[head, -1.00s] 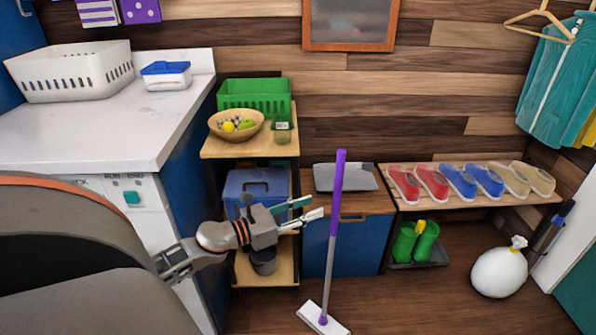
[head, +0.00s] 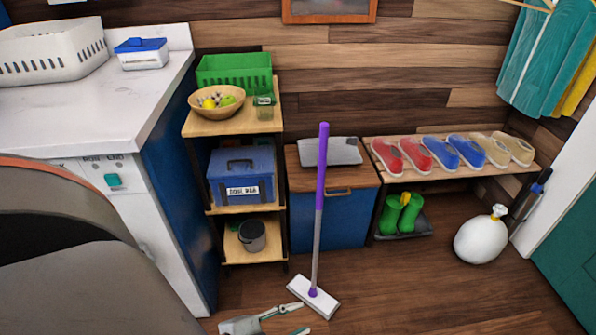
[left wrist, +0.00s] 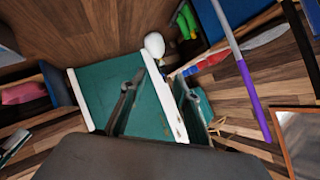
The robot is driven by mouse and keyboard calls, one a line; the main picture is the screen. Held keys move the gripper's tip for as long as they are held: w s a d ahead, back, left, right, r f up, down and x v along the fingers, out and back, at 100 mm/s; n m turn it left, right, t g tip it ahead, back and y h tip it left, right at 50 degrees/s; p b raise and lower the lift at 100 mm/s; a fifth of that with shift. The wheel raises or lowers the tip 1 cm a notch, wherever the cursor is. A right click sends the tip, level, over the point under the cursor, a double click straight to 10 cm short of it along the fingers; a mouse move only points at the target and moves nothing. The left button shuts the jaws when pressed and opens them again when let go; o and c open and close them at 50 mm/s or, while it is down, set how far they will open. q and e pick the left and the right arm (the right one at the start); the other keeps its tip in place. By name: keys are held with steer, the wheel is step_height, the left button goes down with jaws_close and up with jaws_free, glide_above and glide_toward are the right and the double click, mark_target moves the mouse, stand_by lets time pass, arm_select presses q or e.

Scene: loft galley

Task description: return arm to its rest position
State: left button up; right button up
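My left gripper (head: 297,320) shows at the bottom edge of the head view, low in front of the shelf and left of the mop head. Its two fingers are apart with nothing between them, and the arm behind it is cut off by the frame. In the left wrist view the same gripper (left wrist: 160,88) has its fingers spread and empty, with a teal door panel (left wrist: 100,75) behind them. My right gripper shows in neither view.
A purple-handled mop (head: 320,190) stands near my left gripper. A shelf (head: 228,125) holds a blue toolbox (head: 240,172) and a dark bucket (head: 252,236). A white counter (head: 90,115) is at left.

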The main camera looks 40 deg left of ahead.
arm_select(q)
steer(key=s+d+f+n+g, duration=0.1)
steer(key=s+d+n, duration=0.3)
steer(key=d, duration=0.1)
steer(key=shift+g+h, duration=0.3)
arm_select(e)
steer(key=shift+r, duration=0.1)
